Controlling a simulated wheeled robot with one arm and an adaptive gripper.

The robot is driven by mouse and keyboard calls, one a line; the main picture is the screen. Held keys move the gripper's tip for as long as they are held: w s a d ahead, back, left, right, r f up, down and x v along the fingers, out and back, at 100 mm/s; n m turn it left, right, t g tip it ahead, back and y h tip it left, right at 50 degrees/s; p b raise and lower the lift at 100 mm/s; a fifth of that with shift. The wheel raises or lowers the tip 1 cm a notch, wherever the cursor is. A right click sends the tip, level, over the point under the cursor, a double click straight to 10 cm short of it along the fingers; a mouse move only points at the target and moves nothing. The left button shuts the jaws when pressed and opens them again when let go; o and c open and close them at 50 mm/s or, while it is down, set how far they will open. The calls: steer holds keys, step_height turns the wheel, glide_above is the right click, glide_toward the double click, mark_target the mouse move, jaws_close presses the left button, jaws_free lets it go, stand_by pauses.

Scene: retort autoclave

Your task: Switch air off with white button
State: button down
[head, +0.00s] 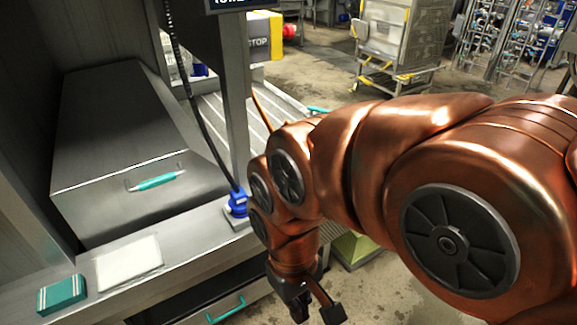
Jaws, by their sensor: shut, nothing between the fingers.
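No white button can be made out in the head view. My gripper (316,308) hangs at the end of my copper-coloured arm, at the bottom of the picture right of centre. It is shut with nothing in it, pointing down in front of the steel bench and touching nothing that I can see. My arm covers much of the right half of the view and hides what lies behind it.
A steel box (130,130) with a teal handle stands at the left. A white pad (130,263) and a green block (62,295) lie on the bench ledge. A blue fitting (237,201) with a black hose stands by a post. Wheeled racks (400,45) stand behind; floor between is open.

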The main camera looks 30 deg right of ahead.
steer(key=shift+w, duration=0.1)
steer(key=shift+w, duration=0.1)
steer(key=w+d+r+t+y+b, duration=0.1)
steer(key=w+r+t+y+b, duration=0.15)
steer(key=w, duration=1.05)
steer(key=w+d+r+t+y+b, duration=0.1)
steer(key=w+t+b, duration=0.15)
steer(key=w, duration=1.05)
steer(key=w+d+m+t+b, duration=0.1)
steer(key=w+d+m+b, duration=0.1)
steer(key=w+d, duration=0.45)
steer(key=w+d+f+m+t+b, duration=0.15)
steer(key=w+d, duration=0.25)
steer(key=d, duration=0.4)
steer(key=w+d+f+m+t+b, duration=0.1)
steer(key=w+d+t, duration=0.15)
steer(key=d, duration=0.65)
steer(key=d+f+m+h, duration=0.1)
steer(key=d+f+m, duration=0.1)
steer(key=d, duration=0.7)
steer(key=s+d+f+m+t+h+b, duration=0.1)
steer(key=d+f, duration=0.3)
steer(key=d, duration=0.5)
steer(key=shift+d+m+h, duration=0.25)
steer(key=shift+m+h, duration=0.1)
steer(key=shift+h, duration=0.1)
